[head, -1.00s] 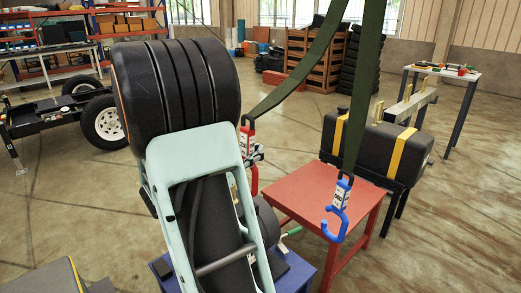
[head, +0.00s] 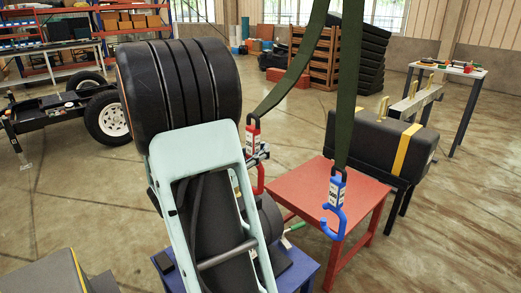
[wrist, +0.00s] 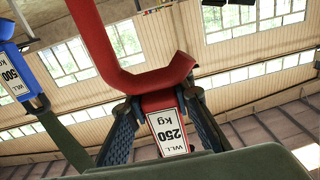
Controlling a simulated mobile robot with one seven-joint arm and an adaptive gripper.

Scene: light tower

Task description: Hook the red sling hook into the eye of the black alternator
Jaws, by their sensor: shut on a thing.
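The red sling hook (head: 253,140) hangs at the end of a dark green strap, right beside my arm in the head view. In the wrist view my gripper (wrist: 165,112) is shut on the hook's labelled red block (wrist: 168,125), marked 250 kg, with a finger on each side. The hook's curved red part (wrist: 115,60) reaches past the fingers. A dark rounded body, seemingly the black alternator (head: 270,217), stands over the blue table (head: 304,273), largely hidden behind my arm. Its eye cannot be made out. The hook appears apart from it.
A blue hook (head: 335,208), marked 500 kg, hangs from a second green strap (head: 346,100) in front of the red table (head: 318,190). A dark strapped tank (head: 375,145) is at right. A grey box (head: 45,275) is at bottom left. Open floor lies beyond.

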